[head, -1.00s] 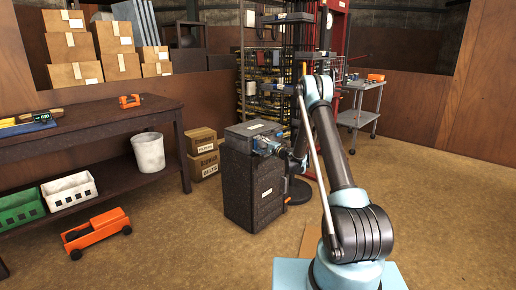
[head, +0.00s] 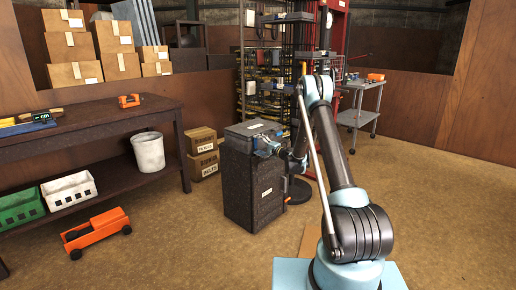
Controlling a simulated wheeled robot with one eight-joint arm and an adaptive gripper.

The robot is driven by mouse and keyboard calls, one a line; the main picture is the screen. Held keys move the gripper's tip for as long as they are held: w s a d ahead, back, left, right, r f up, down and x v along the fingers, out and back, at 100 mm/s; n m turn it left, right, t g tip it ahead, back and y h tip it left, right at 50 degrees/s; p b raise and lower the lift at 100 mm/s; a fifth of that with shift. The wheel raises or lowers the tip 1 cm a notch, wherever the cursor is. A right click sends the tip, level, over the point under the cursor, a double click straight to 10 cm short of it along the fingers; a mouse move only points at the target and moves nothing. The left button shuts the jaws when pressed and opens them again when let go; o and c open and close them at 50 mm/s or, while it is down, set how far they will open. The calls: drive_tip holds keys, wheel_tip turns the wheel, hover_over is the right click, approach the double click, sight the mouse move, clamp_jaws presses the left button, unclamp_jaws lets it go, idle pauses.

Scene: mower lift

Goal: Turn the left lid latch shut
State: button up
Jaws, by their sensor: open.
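A dark speckled box (head: 253,191) stands upright on the floor in the middle of the head view. Its dark lid (head: 250,129) lies on top and bears a small white label. My gripper (head: 258,147) is at the upper front side of the box, close under the lid's edge; it is open. I cannot tell whether it touches the box. The left lid latch cannot be made out; it is too small or hidden by my gripper. A small orange piece (head: 287,200) shows low at the box's right side.
A workbench (head: 90,124) stands at the left, with a white bucket (head: 149,152) and an orange toy-like truck (head: 96,233) near it. Cardboard boxes (head: 203,160) stand behind the box. A cart (head: 360,112) stands at the back right. The floor at the right is clear.

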drive_tip(key=v, duration=1.2)
